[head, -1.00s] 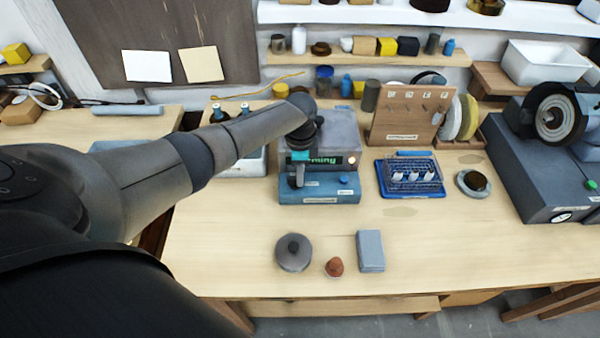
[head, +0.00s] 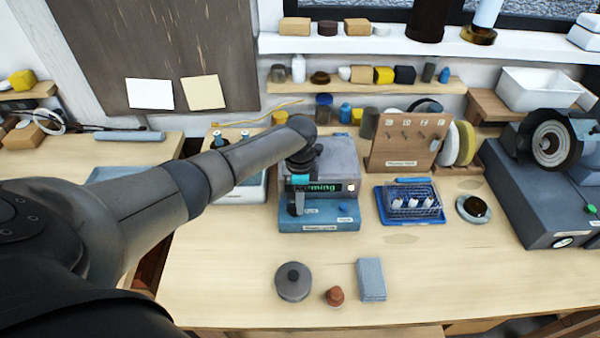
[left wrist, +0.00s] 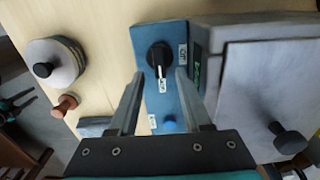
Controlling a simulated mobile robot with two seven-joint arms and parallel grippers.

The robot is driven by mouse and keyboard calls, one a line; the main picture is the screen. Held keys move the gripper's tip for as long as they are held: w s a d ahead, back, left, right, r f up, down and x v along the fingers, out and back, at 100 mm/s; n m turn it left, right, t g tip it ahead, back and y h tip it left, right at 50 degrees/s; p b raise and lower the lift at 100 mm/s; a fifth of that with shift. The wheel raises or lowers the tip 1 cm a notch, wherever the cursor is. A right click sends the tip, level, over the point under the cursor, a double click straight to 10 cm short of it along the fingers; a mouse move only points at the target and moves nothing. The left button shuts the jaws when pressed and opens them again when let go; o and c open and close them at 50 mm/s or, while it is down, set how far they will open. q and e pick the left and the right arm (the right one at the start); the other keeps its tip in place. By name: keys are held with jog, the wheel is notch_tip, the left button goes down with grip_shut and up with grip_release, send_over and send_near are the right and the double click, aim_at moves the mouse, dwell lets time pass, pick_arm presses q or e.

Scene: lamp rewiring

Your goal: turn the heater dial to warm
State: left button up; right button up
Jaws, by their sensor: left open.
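The heater (head: 332,222) is a grey box with a blue front base, standing at the back of the table. Its lit green display (head: 328,187) shows letters ending in "rming"; my gripper hides the start. In the left wrist view the black dial (left wrist: 158,56) sits on the blue panel, with a white pointer line aimed toward a small white label at its lower edge. In the head view my left gripper (head: 298,203) covers the dial.
A blue wire basket tray (head: 412,205) and a wooden peg board (head: 405,145) stand right of the heater. A round grey lidded piece (head: 293,284), a brown knob (head: 334,296) and a grey block (head: 371,280) lie at the front. The table between is clear.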

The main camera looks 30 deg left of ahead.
pick_arm(q)
notch_tip(320, 180, up, 14)
jog(key=shift+p, duration=0.3)
jog(key=shift+f, duration=0.2)
dwell(0.3)
